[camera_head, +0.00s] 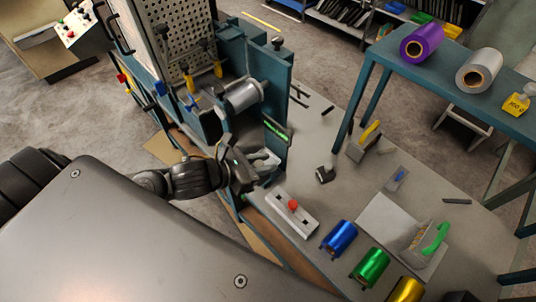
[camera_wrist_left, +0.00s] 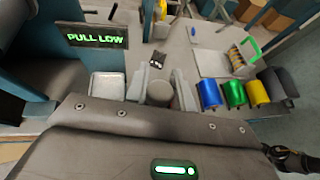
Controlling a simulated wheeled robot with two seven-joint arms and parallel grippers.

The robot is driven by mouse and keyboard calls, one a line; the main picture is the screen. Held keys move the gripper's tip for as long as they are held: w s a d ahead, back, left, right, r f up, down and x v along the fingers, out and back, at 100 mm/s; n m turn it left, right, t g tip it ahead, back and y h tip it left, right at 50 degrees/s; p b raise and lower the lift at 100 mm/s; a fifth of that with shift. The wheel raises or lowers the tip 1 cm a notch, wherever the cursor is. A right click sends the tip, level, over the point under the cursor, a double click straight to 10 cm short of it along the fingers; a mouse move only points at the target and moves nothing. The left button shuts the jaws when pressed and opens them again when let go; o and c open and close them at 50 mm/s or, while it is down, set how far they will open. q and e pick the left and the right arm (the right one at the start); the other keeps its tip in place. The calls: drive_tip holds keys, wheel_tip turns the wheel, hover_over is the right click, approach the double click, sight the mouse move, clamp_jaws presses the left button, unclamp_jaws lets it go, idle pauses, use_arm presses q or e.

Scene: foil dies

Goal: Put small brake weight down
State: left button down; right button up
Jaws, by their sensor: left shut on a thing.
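My left gripper (camera_head: 262,172) is over the bench's near left part, beside the teal upright. In the left wrist view its two fingers (camera_wrist_left: 164,92) are closed around a small round grey piece (camera_wrist_left: 161,94), which I take to be the small brake weight. In the head view the gripper hides the piece, and I cannot tell whether it touches a surface. A pale square tray (camera_wrist_left: 108,86) lies just left of the fingers in the wrist view. A dark jointed part at the wrist view's lower right may be my right arm; its fingers are unclear.
A green-lit "PULL LOW" sign (camera_wrist_left: 94,37) stands close by. A panel with a red button (camera_head: 292,209) is near the gripper. Blue (camera_head: 339,237), green (camera_head: 370,267) and gold (camera_head: 405,290) rolls line the front edge. A small dark block (camera_head: 325,174) lies on the bench.

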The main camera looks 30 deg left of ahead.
use_arm(q)
drive_tip(key=w+a+f, duration=0.1)
drive_tip(key=w+f, duration=0.2)
drive_tip(key=w, duration=0.1)
drive_tip(key=w+a+f+p, duration=0.1)
drive_tip(key=w+a+f, duration=0.1)
drive_tip(key=w+f, duration=0.1)
drive_tip(key=w+a+f+p, duration=0.1)
drive_tip(key=w+a+f, duration=0.1)
drive_tip(key=w, duration=0.3)
drive_tip(key=shift+f, duration=0.4)
drive_tip(key=shift+w+f, duration=0.2)
drive_tip(key=shift+f, duration=0.05)
drive_tip(key=shift+w+f+p, duration=0.1)
drive_tip(key=shift+f+p, duration=0.2)
drive_tip(key=shift+p, duration=0.05)
wheel_tip(320, 180, down, 2)
drive_tip(key=shift+f+p, duration=0.1)
drive_tip(key=shift+p, duration=0.5)
drive_tip(key=shift+f, duration=0.35)
use_arm(e)
wheel_tip(320, 180, up, 3)
drive_tip(key=shift+a+r, duration=0.1)
